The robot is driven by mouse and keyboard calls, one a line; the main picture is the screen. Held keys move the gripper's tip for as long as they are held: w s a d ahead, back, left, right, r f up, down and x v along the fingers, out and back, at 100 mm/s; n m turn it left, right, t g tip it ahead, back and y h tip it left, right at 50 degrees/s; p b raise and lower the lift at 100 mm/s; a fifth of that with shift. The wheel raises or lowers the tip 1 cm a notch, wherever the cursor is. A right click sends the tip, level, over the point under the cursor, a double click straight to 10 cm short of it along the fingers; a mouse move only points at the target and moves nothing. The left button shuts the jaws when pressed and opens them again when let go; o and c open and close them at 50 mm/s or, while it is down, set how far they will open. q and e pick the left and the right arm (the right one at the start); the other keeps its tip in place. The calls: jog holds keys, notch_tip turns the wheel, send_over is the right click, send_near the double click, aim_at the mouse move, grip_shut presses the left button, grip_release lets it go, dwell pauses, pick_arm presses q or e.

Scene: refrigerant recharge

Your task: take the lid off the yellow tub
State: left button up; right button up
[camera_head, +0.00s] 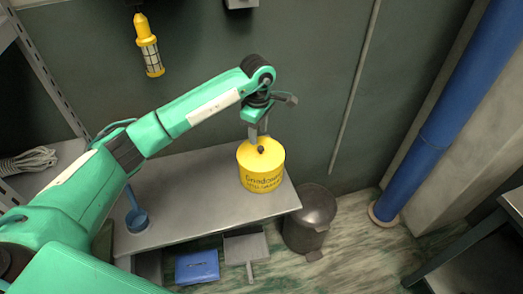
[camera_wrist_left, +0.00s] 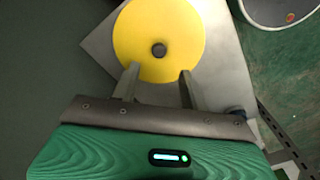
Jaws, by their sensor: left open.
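The yellow tub (camera_head: 262,178) stands upright on the grey metal table, with printed lettering on its side. Its yellow lid (camera_head: 268,155) is on top and has a small dark knob (camera_head: 260,149) in the middle. The lid (camera_wrist_left: 175,25) also fills the top of the left wrist view, with the knob (camera_wrist_left: 159,50) at its centre. My left gripper (camera_head: 258,138) is above the lid, pointing down. In the wrist view its two fingers (camera_wrist_left: 158,77) are spread apart, with their tips over the lid's near edge and the knob beyond them. My right gripper is not in view.
The grey table (camera_head: 190,190) also carries a blue ladle-like tool (camera_head: 136,219) at its left. A dark bin (camera_head: 310,218) stands on the floor right of the table. A blue pipe (camera_head: 430,140) rises at the right. A yellow caged lamp (camera_head: 148,48) hangs on the wall.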

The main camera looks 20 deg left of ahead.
aim_at(261, 147)
pick_arm(q)
jog(key=shift+f, duration=0.5)
jog(key=f, duration=0.1)
jog(key=f+p, duration=0.1)
jog(key=f, duration=0.2)
jog(key=shift+w+d+f+p, duration=0.2)
jog(key=shift+d+p, duration=0.1)
jog(key=shift+p, duration=0.1)
jog(key=shift+f, duration=0.35)
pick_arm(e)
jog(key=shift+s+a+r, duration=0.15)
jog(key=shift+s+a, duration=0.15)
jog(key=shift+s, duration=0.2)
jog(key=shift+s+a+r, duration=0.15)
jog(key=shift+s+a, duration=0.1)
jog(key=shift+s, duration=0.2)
pick_arm(q)
jog(key=shift+c, duration=0.5)
jog(key=c, duration=0.7)
jog(key=shift+s, duration=0.1)
grip_shut()
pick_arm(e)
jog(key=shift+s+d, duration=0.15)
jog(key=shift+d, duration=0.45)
